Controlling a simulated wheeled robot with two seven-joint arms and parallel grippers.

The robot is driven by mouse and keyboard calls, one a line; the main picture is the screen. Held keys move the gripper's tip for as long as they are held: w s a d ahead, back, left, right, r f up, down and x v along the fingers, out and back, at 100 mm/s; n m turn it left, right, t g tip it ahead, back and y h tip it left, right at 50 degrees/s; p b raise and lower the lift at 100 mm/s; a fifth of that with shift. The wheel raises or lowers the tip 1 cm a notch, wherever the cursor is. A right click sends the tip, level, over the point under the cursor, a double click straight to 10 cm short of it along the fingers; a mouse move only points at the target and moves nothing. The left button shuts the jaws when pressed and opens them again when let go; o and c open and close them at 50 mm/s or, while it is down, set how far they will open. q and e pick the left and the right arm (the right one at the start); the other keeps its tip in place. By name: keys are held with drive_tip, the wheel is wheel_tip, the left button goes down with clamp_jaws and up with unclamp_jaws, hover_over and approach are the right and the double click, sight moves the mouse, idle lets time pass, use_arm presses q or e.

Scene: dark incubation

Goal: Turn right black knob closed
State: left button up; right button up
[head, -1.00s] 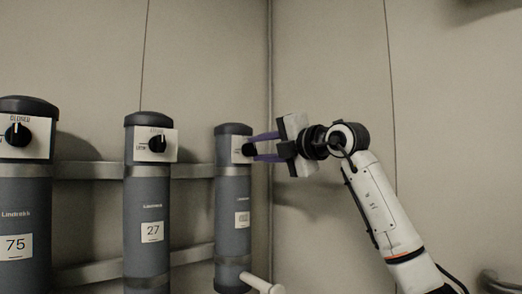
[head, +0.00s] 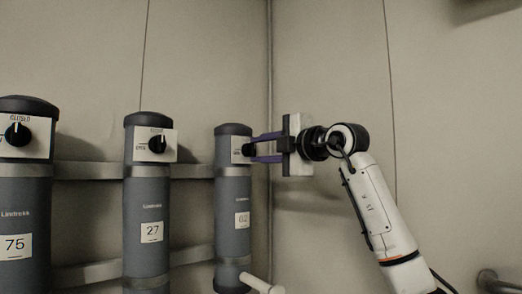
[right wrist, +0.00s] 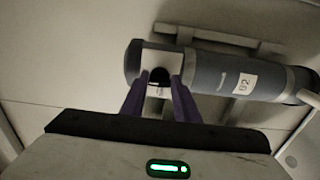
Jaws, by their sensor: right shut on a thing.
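The right black knob (head: 249,150) sits on a white plate (head: 237,148) near the top of the grey cylinder marked 62 (head: 232,187). My right gripper (head: 255,149) reaches it from the right, with one purple finger above the knob and one below, shut on it. In the right wrist view the knob (right wrist: 159,76) shows between the two purple fingertips, in front of the white plate. The fingers partly cover the knob and plate, and I cannot read the knob's pointer. My left gripper is not in view.
Two similar cylinders, marked 27 (head: 147,205) and 75 (head: 22,210), stand to the left with their own black knobs. Metal rails (head: 90,170) run behind them. A pale pipe end (head: 262,284) sticks out low. The wall to the right is bare.

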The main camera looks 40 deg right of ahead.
drive_tip(key=o, duration=1)
drive_tip(key=shift+o, duration=0.2)
drive_tip(key=s+b, duration=0.2)
drive_tip(key=s, duration=0.8)
drive_tip(key=shift+s+d, duration=0.15)
drive_tip(key=shift+d, duration=0.25)
